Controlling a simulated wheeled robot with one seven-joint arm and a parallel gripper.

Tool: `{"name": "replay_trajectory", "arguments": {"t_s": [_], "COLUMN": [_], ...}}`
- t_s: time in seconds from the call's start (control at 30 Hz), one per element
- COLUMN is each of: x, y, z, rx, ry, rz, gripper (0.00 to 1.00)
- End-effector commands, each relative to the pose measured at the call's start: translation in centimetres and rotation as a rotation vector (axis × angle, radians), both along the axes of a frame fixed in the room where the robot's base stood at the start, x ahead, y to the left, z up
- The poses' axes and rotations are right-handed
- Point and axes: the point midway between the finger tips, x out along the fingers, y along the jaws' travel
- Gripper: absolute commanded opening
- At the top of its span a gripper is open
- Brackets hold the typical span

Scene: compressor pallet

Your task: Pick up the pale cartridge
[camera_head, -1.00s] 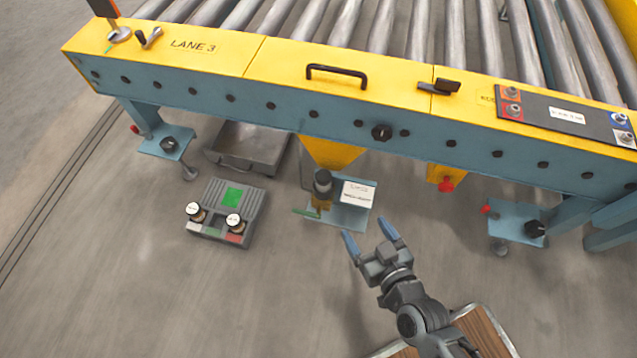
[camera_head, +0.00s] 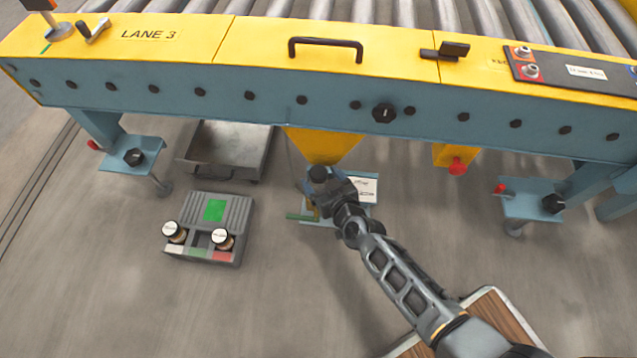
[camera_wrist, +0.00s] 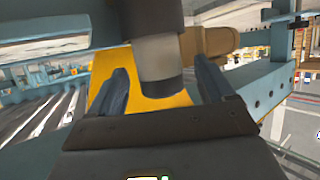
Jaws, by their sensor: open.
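The pale cartridge (camera_wrist: 160,57) is a short light-grey cylinder with dark ends in the wrist view. In the head view its dark top (camera_head: 318,174) shows under the conveyor's yellow chute, with the rest mostly hidden by my gripper. My gripper (camera_head: 325,186) reaches in from the lower right. In the wrist view my gripper (camera_wrist: 160,70) is open, with one finger on each side of the cartridge. Gaps show between the fingers and the cartridge, so it does not look gripped.
A brass-coloured fitting (camera_wrist: 212,41) is close beside the cartridge. A green lever (camera_head: 297,216) and a white label card (camera_head: 364,188) are by the stand. The yellow chute (camera_head: 323,146) is close above. A grey tray (camera_head: 222,150) and a control box (camera_head: 211,228) are to the left.

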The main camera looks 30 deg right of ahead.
Motion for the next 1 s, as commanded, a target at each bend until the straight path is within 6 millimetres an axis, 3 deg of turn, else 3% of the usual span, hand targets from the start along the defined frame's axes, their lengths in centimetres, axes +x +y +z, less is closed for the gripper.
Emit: {"name": "replay_trajectory", "arguments": {"t_s": [0.2,0.43,1.0], "x": [2.0,2.1,2.1], "y": [-0.1,-0.1,-0.1], "z": [-1.0,-0.9,-0.9], "rx": [0.000,0.000,0.000], "ry": [0.000,0.001,0.001], "rz": [0.000,0.000,0.000], "gripper": [0.82,0.82,0.28]}}
